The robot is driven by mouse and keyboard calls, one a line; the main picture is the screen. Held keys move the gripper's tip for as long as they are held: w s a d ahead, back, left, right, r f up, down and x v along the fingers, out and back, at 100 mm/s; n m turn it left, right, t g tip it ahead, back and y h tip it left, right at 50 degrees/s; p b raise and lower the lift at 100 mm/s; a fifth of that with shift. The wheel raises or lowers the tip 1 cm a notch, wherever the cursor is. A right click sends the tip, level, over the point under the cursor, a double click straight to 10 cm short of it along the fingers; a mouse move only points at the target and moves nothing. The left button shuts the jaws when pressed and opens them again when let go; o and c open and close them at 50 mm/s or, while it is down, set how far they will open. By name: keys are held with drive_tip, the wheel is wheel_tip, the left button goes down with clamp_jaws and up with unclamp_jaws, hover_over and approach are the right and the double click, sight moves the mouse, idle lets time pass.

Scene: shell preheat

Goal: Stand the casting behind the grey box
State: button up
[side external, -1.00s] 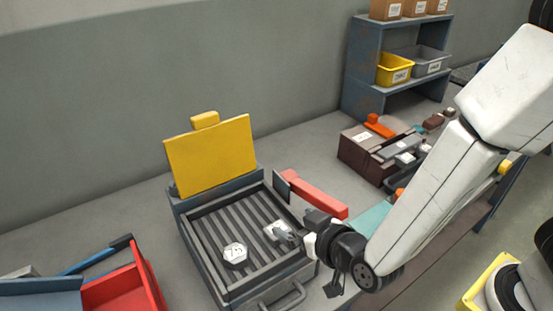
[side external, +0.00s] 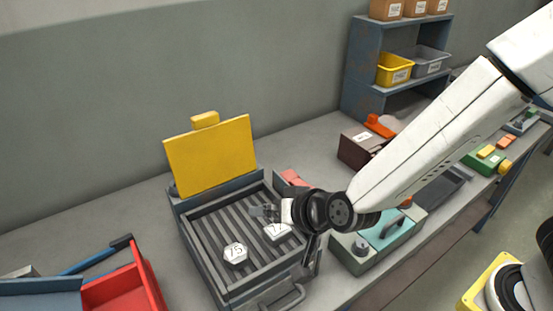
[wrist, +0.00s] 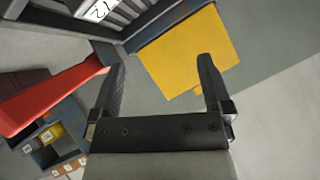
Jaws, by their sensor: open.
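Two grey pieces with white number labels lie on the slatted tray of a dark grey box (side external: 190,250). One is the six-sided piece marked 75 (side external: 235,254). The other (side external: 278,231) is right of it, and its label also shows in the wrist view (wrist: 100,10). I cannot tell which is the casting. My gripper (side external: 262,211) is above the tray's right part, behind the second piece in the side view. In the wrist view its jaws (wrist: 162,62) are open with nothing between them, and the yellow panel (wrist: 185,55) shows beyond.
The yellow panel (side external: 212,155) stands upright at the tray's back. A red bar (wrist: 50,95) is close to one jaw in the wrist view. A red bin (side external: 125,290) stands at left. A green-grey case (side external: 385,240) is right of the box. Bench behind the panel looks clear.

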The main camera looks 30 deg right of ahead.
drive_tip(key=w+m+g+y, duration=0.1)
drive_tip(key=w+m+g, duration=0.1)
drive_tip(key=m+g, duration=0.1)
drive_tip(key=m+g+y, duration=0.1)
drive_tip(key=m+g, duration=0.7)
drive_tip(key=m, duration=0.3)
approach(274, 231)
drive_tip(key=shift+s+a+f+n+t, duration=0.1)
drive_tip(key=shift+a+f+n+t, duration=0.1)
drive_tip(key=shift+f, duration=0.15)
drive_tip(key=shift+s+a+f+n+t, duration=0.1)
drive_tip(key=shift+s+a+f, duration=0.1)
drive_tip(key=shift+f, duration=0.15)
drive_tip(key=shift+x, duration=1.35)
drive_tip(key=shift+w, duration=0.1)
drive_tip(key=shift+x, duration=2.55)
drive_tip(key=shift+d, duration=0.15)
clamp_jaws()
